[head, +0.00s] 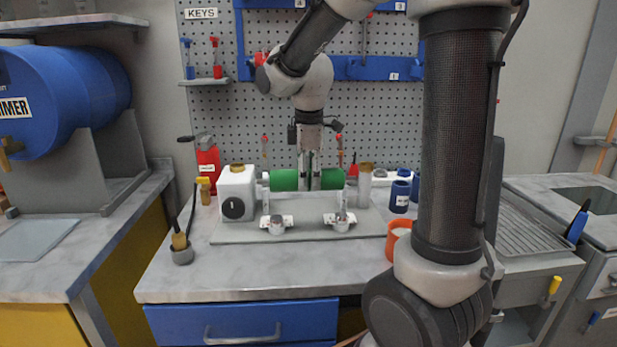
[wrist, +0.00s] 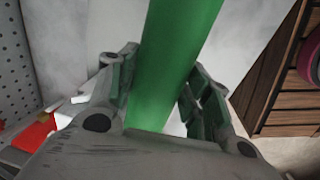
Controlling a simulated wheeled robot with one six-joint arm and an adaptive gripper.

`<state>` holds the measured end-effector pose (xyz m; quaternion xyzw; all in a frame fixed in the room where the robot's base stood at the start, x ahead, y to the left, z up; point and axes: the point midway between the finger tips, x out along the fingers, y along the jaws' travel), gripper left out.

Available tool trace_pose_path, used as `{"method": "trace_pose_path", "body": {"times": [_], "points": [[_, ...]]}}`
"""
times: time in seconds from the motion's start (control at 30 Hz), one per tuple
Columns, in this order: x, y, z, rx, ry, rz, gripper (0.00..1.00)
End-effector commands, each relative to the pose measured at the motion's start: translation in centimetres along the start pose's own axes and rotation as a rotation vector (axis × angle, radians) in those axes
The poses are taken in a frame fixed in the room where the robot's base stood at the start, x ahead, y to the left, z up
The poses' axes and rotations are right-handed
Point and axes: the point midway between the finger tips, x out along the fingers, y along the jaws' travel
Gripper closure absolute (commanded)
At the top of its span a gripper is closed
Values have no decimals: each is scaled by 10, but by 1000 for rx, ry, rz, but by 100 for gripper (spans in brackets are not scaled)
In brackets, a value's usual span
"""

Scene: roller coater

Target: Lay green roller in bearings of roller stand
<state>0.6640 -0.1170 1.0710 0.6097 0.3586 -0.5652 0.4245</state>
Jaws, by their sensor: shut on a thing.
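The green roller (head: 284,181) is level, running left to right over the roller stand. In the wrist view the green roller (wrist: 170,65) passes between the two fingers. My gripper (head: 309,184) points down and is shut around the roller near its middle; its fingers (wrist: 160,95) lie along both sides. The roller stand (head: 300,236) is a grey plate with a white box at the left and two clamp-like fittings (head: 277,223) (head: 340,220) at the front. I cannot tell whether the roller's ends touch the bearings.
Blue containers (head: 400,196) and an orange cup (head: 396,240) stand right of the stand. The front counter strip is clear.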

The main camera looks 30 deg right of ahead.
Motion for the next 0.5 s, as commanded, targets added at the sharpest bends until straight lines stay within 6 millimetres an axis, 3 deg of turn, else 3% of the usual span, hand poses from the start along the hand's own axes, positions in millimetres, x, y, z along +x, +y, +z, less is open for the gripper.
{"method": "trace_pose_path", "body": {"times": [0.5], "points": [[10,56,0,2,0,0,89]]}}
